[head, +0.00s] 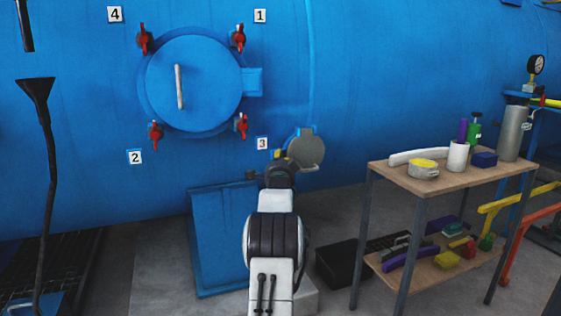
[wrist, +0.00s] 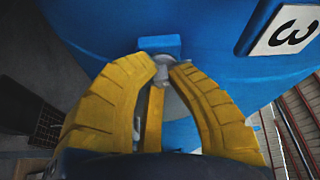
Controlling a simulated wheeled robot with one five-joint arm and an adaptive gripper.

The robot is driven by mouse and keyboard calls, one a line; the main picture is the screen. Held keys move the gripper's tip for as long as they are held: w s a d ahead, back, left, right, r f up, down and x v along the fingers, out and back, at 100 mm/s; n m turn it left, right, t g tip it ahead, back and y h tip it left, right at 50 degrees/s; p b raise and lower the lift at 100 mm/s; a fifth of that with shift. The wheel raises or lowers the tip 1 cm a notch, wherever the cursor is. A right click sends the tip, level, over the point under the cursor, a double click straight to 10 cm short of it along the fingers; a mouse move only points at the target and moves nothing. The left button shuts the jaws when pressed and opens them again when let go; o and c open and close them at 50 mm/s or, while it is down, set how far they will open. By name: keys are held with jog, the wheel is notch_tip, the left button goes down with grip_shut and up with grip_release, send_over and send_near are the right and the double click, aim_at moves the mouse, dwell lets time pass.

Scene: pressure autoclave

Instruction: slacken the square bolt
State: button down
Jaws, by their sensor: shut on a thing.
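The square bolt (wrist: 171,76) shows in the wrist view as a small grey metal piece between the fingertips, just below a blue block (wrist: 160,44) on the blue vessel. Its square shape is mostly covered by the fingers. My gripper (wrist: 167,69) has thick yellow ribbed fingers, which are closed around the grey piece. In the head view my arm hides the bolt and most of the gripper.
The large blue round door (head: 205,85) with red clamps is above left. A wooden-topped cart (head: 385,173) with bottles, tape and tools stands to the right. A blue panel (head: 218,245) stands low, left of my arm. A black funnel-topped pole (head: 46,140) is at far left.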

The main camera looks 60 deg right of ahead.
jog(key=shift+w+r+n+h+b, duration=0.1)
jog(key=shift+r+n+h+b, duration=0.2)
jog(key=shift+r+n+b, duration=0.15)
jog(key=c, duration=1.5)
grip_release()
jog(key=shift+a, duration=0.1)
jog(key=shift+o, duration=1.2)
jog(key=shift+f, duration=0.15)
jog(key=shift+f, duration=0.15)
jog(key=v, duration=1.2)
